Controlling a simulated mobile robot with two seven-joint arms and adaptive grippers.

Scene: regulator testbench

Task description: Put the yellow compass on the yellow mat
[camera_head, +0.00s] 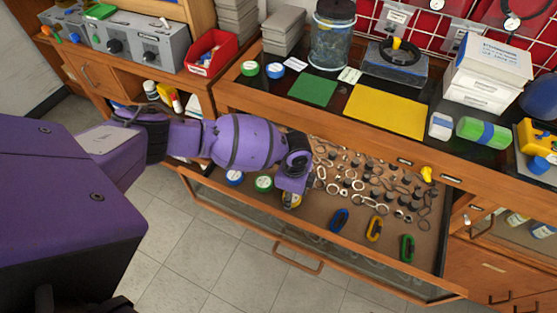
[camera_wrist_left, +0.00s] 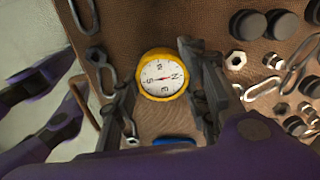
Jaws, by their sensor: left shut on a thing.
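The yellow compass (camera_wrist_left: 162,75) shows in the left wrist view, with its white dial and red needle facing up, between the fingers of my left gripper (camera_wrist_left: 165,90). In the head view my left gripper (camera_head: 291,192) is low over the left part of the open drawer. Only a small part of the compass (camera_head: 291,201) shows there under the gripper. The gripper is shut on the compass. The yellow mat (camera_head: 385,111) lies flat and bare on the dark worktop behind the drawer. My right gripper is not in view.
The open drawer (camera_head: 330,221) holds metal rings, dark knobs and blue, yellow and green carabiners. A green mat (camera_head: 313,90) lies left of the yellow mat.

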